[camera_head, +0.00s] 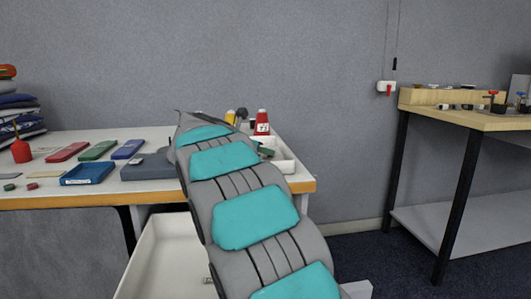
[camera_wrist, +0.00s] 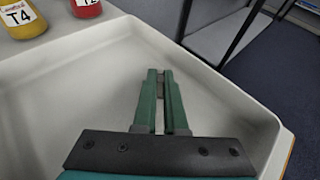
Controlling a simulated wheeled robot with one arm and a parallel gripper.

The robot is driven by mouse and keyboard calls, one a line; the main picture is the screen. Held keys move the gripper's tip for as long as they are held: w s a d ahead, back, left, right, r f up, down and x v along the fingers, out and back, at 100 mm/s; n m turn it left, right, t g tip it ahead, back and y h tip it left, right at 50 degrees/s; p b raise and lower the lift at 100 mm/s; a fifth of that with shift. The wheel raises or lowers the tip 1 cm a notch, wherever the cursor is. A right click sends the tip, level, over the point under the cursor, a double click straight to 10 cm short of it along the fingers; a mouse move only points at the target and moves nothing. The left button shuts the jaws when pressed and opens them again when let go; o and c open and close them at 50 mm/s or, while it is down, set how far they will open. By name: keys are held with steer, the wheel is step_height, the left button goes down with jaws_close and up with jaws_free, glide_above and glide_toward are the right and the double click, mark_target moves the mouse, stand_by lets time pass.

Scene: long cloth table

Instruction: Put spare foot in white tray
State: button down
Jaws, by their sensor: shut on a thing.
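My gripper (camera_wrist: 161,78) has green fingers and hangs over the inside of the white tray (camera_wrist: 60,62) in the wrist view. The fingers are nearly together, shut on a small dark grey piece, the spare foot (camera_wrist: 161,90), of which only a little shows between the tips. I cannot tell whether it touches the tray floor. The tray floor around the fingers looks empty. In the head view the white tray (camera_head: 287,165) sits at the right end of the cloth table, partly behind my arm, which hides most of my gripper and the foot.
Bottles with yellow (camera_wrist: 22,18) and red (camera_wrist: 86,7) bodies stand beside the tray. A blue tray (camera_head: 88,173), a grey box (camera_head: 147,167) and coloured cases lie further left on the table. A white bin (camera_head: 160,255) is below. A wooden bench (camera_head: 490,120) stands apart at right.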

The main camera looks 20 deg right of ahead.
steer(key=c, duration=1)
jaws_free()
steer(key=shift+f, duration=0.1)
steer(key=shift+r+p, duration=0.25)
steer(key=shift+p, duration=0.05)
steer(key=shift+s+a, duration=0.1)
steer(key=shift+a, duration=0.2)
steer(key=b+v, duration=0.1)
steer(key=v, duration=1)
steer(key=shift+s+a+r, duration=0.1)
steer(key=shift+r, duration=0.05)
